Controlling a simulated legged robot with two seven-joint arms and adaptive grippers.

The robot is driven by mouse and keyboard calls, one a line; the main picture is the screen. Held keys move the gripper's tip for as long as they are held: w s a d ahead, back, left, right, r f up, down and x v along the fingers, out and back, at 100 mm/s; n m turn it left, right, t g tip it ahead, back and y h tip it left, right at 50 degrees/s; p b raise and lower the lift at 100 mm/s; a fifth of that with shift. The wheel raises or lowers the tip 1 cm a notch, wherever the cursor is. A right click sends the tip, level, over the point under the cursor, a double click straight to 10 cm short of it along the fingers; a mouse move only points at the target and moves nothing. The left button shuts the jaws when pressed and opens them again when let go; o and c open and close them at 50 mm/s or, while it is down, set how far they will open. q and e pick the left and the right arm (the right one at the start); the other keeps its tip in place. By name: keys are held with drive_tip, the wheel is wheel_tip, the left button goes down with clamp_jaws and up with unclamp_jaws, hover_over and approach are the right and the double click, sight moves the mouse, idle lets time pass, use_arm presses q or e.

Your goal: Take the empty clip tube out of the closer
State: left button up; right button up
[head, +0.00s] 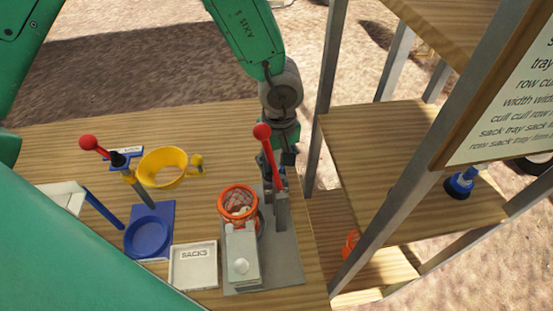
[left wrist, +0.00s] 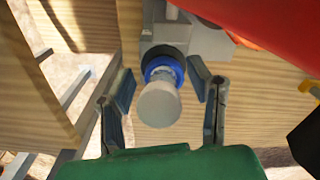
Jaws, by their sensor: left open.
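The closer (head: 283,215) is a grey machine on a grey base plate, with a red-knobbed lever standing up, right of centre in the head view. In the left wrist view the clip tube (left wrist: 159,103), a pale cylinder with a blue collar, sticks out of the grey closer body (left wrist: 200,40). My left gripper (head: 277,158) is at the far side of the closer and hides the tube in the head view. In the left wrist view the left gripper (left wrist: 159,72) is open, one finger on each side of the tube, with gaps visible. My right gripper is not in view.
An orange net basket (head: 238,200) stands at the closer's front left. A wooden shelf (head: 385,150) with metal posts rises close on the right, bearing a blue-and-white piece (head: 461,184).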

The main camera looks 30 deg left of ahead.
use_arm(q)
drive_tip(key=shift+d+r, duration=0.1)
drive_tip(key=shift+d, duration=0.2)
clamp_jaws()
drive_tip(key=shift+a, duration=0.3)
drive_tip(key=shift+r, duration=0.1)
